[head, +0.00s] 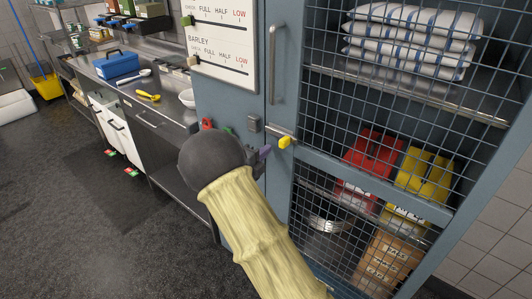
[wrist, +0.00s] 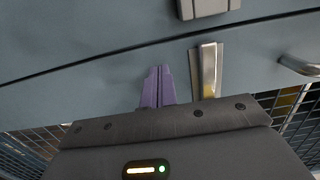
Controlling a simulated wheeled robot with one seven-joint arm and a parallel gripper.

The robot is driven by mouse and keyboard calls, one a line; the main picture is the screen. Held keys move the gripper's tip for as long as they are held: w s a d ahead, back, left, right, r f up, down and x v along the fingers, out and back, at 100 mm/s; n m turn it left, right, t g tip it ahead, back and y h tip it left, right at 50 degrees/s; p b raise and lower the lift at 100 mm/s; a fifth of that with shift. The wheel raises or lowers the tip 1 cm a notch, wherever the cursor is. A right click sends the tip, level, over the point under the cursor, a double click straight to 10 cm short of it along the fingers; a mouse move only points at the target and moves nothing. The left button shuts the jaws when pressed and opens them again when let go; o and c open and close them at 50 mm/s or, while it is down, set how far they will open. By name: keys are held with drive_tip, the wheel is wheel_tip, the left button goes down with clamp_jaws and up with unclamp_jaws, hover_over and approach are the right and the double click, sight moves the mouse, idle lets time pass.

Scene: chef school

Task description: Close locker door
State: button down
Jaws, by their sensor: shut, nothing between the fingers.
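The blue-grey locker door (head: 292,110) with wire mesh fills the right half of the head view. It has a vertical metal handle (head: 276,65) and a latch bar with a yellow end (head: 285,141). Its edge lies close along the frame, with a thin dark seam between them in the wrist view; I cannot tell whether it is fully closed. My gripper (head: 265,151) is in front of the door edge below the latch. Its purple fingers (wrist: 157,86) are shut and empty beside the metal latch bar (wrist: 208,70). Whether they touch the door is unclear.
A grey catch (head: 254,123) sits on the frame left of the seam. Folded striped towels (head: 412,38), red and yellow packs (head: 372,157) and a pot (head: 325,227) show behind mesh. A steel counter (head: 165,113) stands left.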

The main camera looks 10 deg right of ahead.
drive_tip(key=b+v, duration=0.1)
drive_tip(key=v, duration=1.1)
drive_tip(key=shift+a+f+b, duration=0.15)
drive_tip(key=shift+a+b, duration=0.15)
drive_tip(key=shift+a, duration=0.3)
drive_tip(key=shift+w+d, duration=0.1)
drive_tip(key=s+d+f+n+g+y, duration=0.2)
drive_tip(key=s+d+n+g+y, duration=0.15)
drive_tip(key=s+n, duration=0.5)
drive_tip(key=s+d+f+n+g+y, duration=0.1)
drive_tip(key=s+d+n+g+y, duration=0.2)
drive_tip(key=s+n+y, duration=0.5)
drive_tip(key=s+d+f+n+g+y, duration=0.25)
drive_tip(key=s+n, duration=0.45)
drive_tip(key=n, duration=0.4)
wheel_tip(320, 180, up, 13)
drive_tip(key=p, duration=1.2)
drive_tip(key=shift+s+d+g+h, duration=0.3)
drive_tip(key=shift+s+d+h, duration=0.05)
drive_tip(key=shift+s+h, duration=0.05)
